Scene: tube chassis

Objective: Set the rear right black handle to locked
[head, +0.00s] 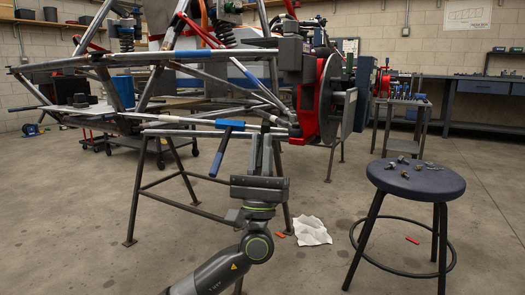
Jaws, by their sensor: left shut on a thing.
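The tube chassis (190,57) stands on a dark metal stand. My left gripper (265,135) reaches up from below, its fingers at the lower tube near the red-and-grey wheel hub. Its fingers are shut on a small dark part, seemingly the black handle (266,127); the fingers hide most of it, so its setting cannot be told. A lever with a blue grip (220,152) hangs tilted from the same tube, left of the gripper and apart from it. My right gripper is not in view.
A dark round stool (416,180) with several small metal parts stands at the right. A white crumpled cloth (311,230) and small red pieces lie on the floor. The stand's legs (136,200) are left of my arm. Workbenches line the back wall.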

